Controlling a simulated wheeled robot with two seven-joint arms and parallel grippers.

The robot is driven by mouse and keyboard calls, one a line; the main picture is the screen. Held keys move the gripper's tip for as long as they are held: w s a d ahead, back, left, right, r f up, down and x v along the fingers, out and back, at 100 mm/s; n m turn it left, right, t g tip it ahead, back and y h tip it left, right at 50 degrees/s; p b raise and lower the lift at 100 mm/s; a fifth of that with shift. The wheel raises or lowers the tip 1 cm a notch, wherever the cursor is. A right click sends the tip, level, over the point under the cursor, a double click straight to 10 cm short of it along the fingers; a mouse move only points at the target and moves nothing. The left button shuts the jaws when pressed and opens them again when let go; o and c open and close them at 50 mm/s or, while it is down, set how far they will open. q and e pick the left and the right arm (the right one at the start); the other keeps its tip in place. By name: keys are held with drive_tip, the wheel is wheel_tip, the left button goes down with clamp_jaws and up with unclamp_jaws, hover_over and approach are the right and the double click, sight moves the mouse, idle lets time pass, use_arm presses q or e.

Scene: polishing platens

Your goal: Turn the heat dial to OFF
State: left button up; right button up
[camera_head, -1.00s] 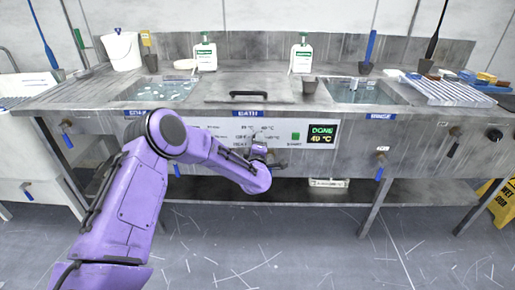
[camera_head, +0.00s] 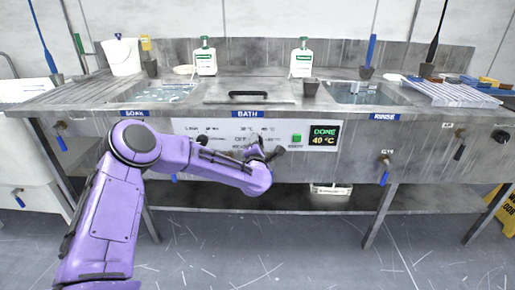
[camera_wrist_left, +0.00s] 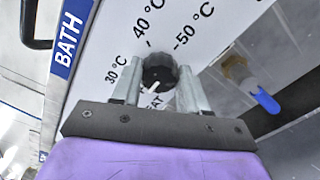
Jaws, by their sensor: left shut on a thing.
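The heat dial is a black ribbed knob (camera_wrist_left: 159,70) on a white panel in the left wrist view. Labels 30, 40 and 50 °C stand around it, and the lettering beside it is partly hidden. A pale mark shows at the knob's lower edge, but which setting it points at is unclear. My left gripper (camera_wrist_left: 158,82) is shut on the knob, one finger on each side. In the head view my left gripper (camera_head: 263,151) is at the white control panel (camera_head: 215,128) under the BATH label, and hides the knob. My right gripper is not in view.
A display (camera_head: 324,136) reads DONE and 40 °C, beside a green button (camera_head: 297,138). A blue-handled tap (camera_head: 384,172) sticks out to the right of the panel; another blue-handled valve (camera_wrist_left: 262,99) is near the gripper. The lidded bath (camera_head: 250,91) is above.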

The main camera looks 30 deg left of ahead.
use_arm(q)
drive_tip(key=shift+f, duration=0.15)
idle(0.3)
drive_tip(key=o, duration=1.1)
drive_tip(key=shift+c, duration=0.2)
drive_tip(key=shift+s, duration=0.15)
drive_tip(key=v, duration=1)
drive_tip(key=shift+s, duration=0.15)
